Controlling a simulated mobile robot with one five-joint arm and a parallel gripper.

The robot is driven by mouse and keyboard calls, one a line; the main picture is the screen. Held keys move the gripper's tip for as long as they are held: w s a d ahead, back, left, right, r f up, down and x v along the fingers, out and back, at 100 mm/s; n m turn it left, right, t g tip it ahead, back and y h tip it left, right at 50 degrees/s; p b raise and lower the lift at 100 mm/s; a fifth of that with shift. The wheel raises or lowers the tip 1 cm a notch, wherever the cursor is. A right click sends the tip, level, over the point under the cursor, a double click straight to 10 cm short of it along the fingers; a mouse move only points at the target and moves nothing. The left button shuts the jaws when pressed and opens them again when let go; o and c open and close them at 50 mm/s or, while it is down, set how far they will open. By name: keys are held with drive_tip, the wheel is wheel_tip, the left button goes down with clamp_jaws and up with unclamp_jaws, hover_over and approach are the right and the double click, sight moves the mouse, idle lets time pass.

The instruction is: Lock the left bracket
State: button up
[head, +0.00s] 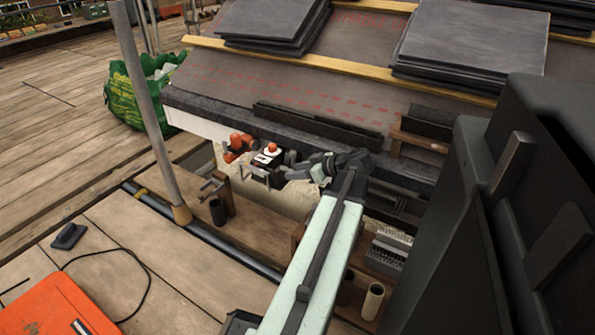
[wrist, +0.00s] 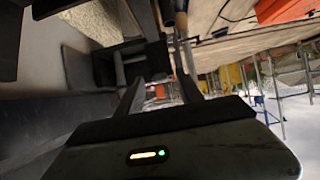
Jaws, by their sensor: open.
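Under the roof's lower edge, in the head view, is a small black-and-white unit with an orange knob (head: 268,158) and a metal loop at its front. An orange-red fitting (head: 238,146) sits just left of it. I cannot tell for certain which of these is the left bracket. My gripper (head: 294,169) is just right of the black-and-white unit, at the end of my pale green arm; contact cannot be told. In the wrist view my gripper (wrist: 162,88) shows two dark fingers spread apart. Small orange parts show beyond them, blurred, with nothing clearly held.
The dark roof edge (head: 225,112) runs close above my gripper. Slate stacks (head: 475,38) lie on the roof. A grey scaffold pole (head: 147,110) stands to the left.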

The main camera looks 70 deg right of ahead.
drive_tip(key=p+v, duration=0.3)
drive_tip(key=v, duration=0.4)
drive_tip(key=shift+s+r+p, duration=0.2)
drive_tip(key=shift+s+p, duration=0.15)
